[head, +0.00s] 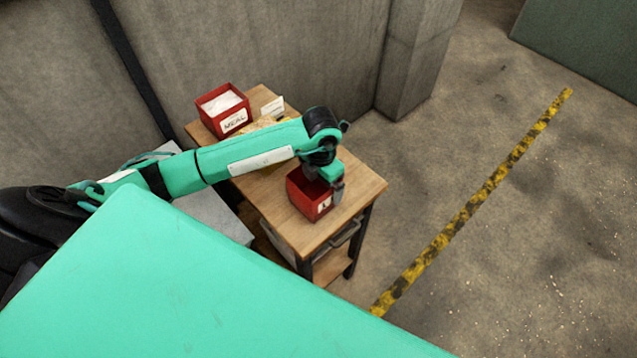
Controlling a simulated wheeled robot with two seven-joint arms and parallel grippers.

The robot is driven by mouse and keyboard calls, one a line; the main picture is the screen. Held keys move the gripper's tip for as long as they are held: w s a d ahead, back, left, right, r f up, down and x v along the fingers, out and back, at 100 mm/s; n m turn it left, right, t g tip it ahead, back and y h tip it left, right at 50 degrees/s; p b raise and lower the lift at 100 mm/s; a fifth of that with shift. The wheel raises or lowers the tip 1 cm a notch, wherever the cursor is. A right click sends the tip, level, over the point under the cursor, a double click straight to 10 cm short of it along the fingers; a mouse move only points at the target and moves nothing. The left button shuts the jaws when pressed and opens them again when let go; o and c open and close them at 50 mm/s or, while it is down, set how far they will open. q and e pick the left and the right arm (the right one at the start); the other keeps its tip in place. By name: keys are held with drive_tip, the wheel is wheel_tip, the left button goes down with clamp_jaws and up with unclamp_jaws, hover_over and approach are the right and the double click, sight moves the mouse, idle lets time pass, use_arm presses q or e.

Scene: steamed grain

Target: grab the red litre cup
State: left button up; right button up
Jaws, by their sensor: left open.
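The red litre cup (298,197) is a small square red box with a white label bearing a dark letter. It stands on the wooden table (355,198) near its front right end. My left gripper (337,194) is over the cup's right side, pointing down, and is open. Whether a finger is inside the cup or touching its wall is too small to tell. The gripper and wrist hide part of the cup's rim and inside. My right gripper is not in view.
A red box labelled MEAL (214,108), with white contents, stands at the table's back left. A small white card (272,107) stands beside it. A yellowish item (254,128) is partly hidden behind my left arm. Concrete walls rise behind. Open floor lies right, with a yellow-black stripe (471,207).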

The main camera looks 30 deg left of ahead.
use_arm(q)
drive_tip(key=shift+f, duration=0.4)
drive_tip(key=c, duration=0.7)
drive_tip(key=shift+r, duration=0.15)
